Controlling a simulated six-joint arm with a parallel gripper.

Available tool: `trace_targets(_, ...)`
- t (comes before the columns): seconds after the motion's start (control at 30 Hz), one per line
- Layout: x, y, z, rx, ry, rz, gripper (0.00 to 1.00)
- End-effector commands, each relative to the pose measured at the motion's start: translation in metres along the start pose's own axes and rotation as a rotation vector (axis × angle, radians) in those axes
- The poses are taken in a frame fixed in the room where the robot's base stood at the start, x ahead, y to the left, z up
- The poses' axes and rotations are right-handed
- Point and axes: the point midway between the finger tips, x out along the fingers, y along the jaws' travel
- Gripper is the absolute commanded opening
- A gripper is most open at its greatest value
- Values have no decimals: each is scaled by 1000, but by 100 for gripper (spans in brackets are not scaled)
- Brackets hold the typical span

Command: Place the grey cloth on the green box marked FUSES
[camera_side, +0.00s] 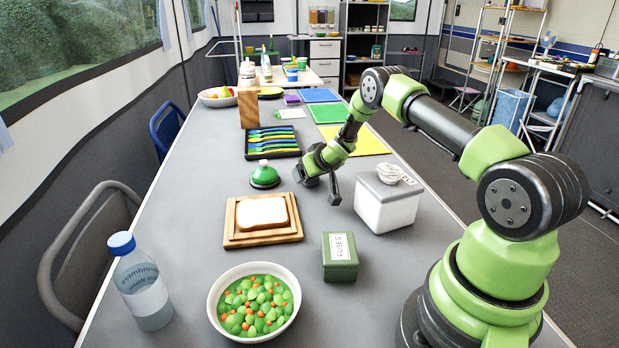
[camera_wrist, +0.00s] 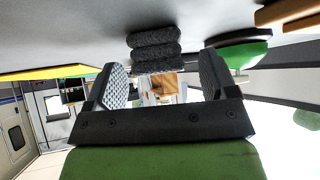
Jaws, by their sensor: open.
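The green box marked FUSES (camera_side: 340,262) stands on the grey table near the front, between the bowl and my arm's base, with its top bare. My gripper (camera_side: 319,188) is open, low over the table behind the box and left of the white bin. The grey cloth shows in the wrist view as a dark, rolled or folded bundle (camera_wrist: 155,50) on the table. It lies in line with the gap between my open fingers (camera_wrist: 163,78); whether they reach around it is unclear. In the side view I cannot make out the cloth, probably hidden by my gripper.
A white bin with a grey lid (camera_side: 386,212) stands close right of my gripper. A green bell (camera_side: 265,176), bread on a wooden board (camera_side: 240,238) and a cutlery tray (camera_side: 258,154) lie left. A bowl of vegetables (camera_side: 229,328) and a bottle (camera_side: 147,293) stand in front.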

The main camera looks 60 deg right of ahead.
Motion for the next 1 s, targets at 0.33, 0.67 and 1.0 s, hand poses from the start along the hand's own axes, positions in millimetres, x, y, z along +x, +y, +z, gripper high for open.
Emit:
trace_targets(0.33,15,0,0,0,1,3,79)
trace_targets(0.67,15,0,0,0,1,3,37)
trace_targets(1.0,14,0,-1,0,2,3,22)
